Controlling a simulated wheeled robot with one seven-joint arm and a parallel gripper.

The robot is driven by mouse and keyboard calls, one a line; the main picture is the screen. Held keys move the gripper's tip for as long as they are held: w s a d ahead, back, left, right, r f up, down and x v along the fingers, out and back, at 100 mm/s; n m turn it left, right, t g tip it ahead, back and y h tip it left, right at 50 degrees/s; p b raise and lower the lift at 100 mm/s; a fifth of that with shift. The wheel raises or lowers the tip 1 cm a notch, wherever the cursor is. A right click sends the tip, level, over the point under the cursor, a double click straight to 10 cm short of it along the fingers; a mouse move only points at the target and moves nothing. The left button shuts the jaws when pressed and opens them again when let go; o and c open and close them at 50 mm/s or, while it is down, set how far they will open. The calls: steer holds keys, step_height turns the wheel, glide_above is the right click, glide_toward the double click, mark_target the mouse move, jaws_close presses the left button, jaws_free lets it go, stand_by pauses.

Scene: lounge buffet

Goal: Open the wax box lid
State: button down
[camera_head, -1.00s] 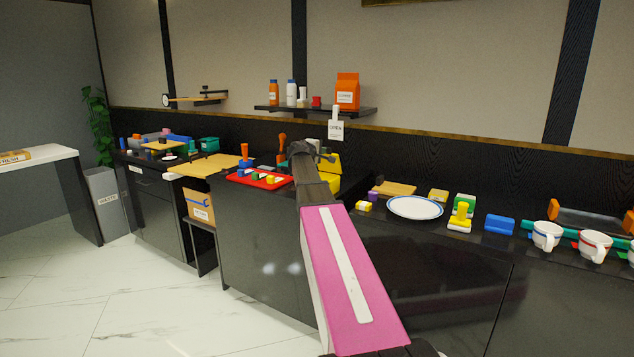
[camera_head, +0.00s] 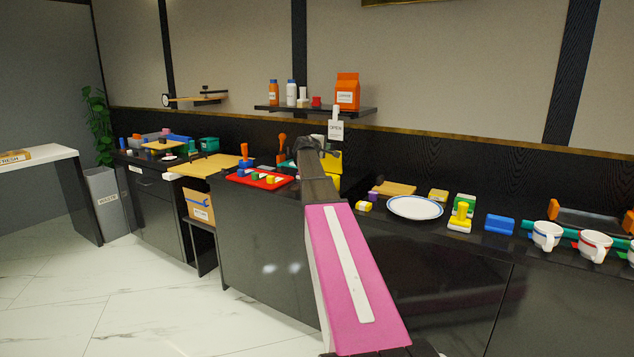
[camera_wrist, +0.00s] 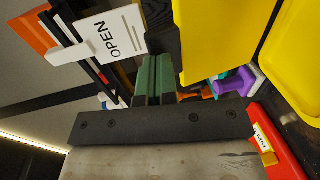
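A yellow box (camera_head: 334,182), likely the wax box, stands on the counter behind the end of my arm in the head view. I can read no label on it. In the wrist view a large yellow face (camera_wrist: 215,35) lies right of the fingers, and a yellow tray-like surface (camera_wrist: 292,62) is farther right. I cannot tell which is the lid. My gripper (camera_wrist: 155,78) has its green fingers close together with nothing clearly between them. They are beside the left yellow face; contact cannot be told. In the head view my arm hides the fingers and part of the box.
An OPEN sign (camera_head: 336,130) stands close to my gripper and also shows in the wrist view (camera_wrist: 110,38). A red tray (camera_head: 262,180) with small blocks lies to the left. A white plate (camera_head: 414,208) and cups (camera_head: 546,236) are to the right. A shelf (camera_head: 345,112) hangs above.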

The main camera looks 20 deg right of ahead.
steer(key=shift+w+d+r, duration=0.1)
steer(key=shift+w+d, duration=0.25)
steer(key=shift+d, duration=0.15)
steer(key=shift+w+d, duration=0.1)
steer(key=shift+x, duration=1.2)
steer(key=shift+r, duration=0.2)
steer(key=shift+w+d+f, duration=0.1)
steer(key=shift+w+d, duration=0.1)
steer(key=shift+d, duration=0.05)
steer(key=f+v, duration=0.1)
steer(key=v, duration=0.8)
steer(key=shift+f, duration=0.2)
